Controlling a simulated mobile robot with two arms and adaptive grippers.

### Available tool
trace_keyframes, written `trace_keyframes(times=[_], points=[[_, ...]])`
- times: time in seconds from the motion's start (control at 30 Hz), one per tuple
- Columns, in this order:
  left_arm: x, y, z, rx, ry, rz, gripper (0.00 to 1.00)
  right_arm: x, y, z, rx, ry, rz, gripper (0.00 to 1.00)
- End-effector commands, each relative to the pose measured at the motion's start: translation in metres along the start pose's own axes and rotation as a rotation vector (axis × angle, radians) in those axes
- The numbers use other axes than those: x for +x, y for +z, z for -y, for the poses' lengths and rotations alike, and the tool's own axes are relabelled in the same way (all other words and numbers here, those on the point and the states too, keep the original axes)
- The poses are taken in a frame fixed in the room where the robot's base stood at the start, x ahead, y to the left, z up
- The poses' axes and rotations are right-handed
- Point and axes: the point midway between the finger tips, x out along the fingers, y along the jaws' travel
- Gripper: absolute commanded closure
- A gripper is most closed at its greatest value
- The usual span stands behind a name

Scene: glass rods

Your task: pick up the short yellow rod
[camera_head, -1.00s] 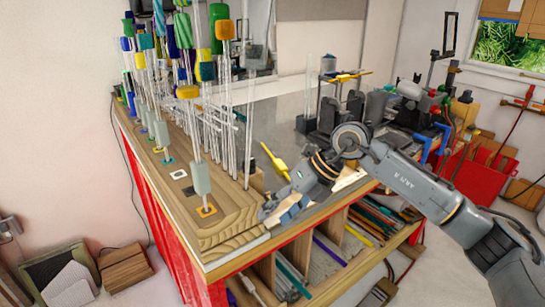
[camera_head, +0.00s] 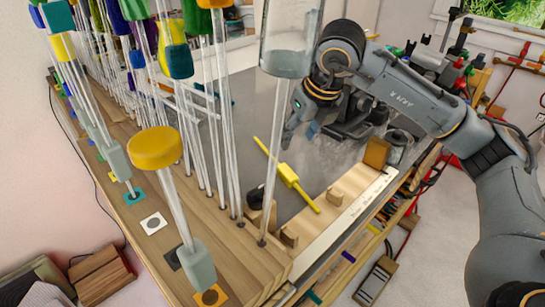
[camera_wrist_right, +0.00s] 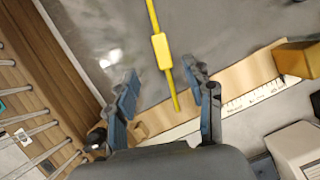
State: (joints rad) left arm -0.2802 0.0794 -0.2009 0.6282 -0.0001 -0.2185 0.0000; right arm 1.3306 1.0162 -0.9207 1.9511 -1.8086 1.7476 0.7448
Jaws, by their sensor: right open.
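The short yellow rod (camera_head: 288,175) lies on the grey bench top, slanting, with a thicker yellow block around its middle. In the right wrist view the rod (camera_wrist_right: 161,52) runs down from the top edge, its lower end between the finger tips in the picture. My right gripper (camera_wrist_right: 166,90) is open and empty. In the head view my right gripper (camera_head: 297,118) hangs above the bench, just behind and above the rod, with no contact visible. My left gripper is out of view.
Several tall glass rods with coloured caps stand in a wooden rack (camera_head: 130,214) at the left. A yellow-capped rod (camera_head: 155,148) is nearest. A wooden strip with a ruler (camera_head: 352,212) edges the bench, with a wooden block (camera_head: 377,152) on it. Equipment crowds the back right.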

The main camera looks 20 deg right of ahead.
Motion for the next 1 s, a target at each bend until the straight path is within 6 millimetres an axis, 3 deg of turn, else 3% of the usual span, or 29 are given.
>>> trace_keyframes(times=[0.17,0.4,0.67,0.83,1.0], points=[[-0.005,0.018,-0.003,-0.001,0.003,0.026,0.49,0.011,0.0,0.002,0.002,-0.01,-0.001,0.47],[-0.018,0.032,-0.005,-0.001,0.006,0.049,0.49,0.057,0.0,0.002,0.002,-0.01,-0.002,0.47],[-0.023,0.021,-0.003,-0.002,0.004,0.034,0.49,0.085,0.0,0.002,0.001,-0.01,0.001,0.47],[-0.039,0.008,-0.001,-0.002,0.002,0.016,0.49,0.1,0.0,0.0,0.0,-0.01,-0.003,0.47],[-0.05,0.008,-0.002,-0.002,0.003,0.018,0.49,0.125,-0.001,-0.001,0.003,-0.009,-0.001,0.47]])
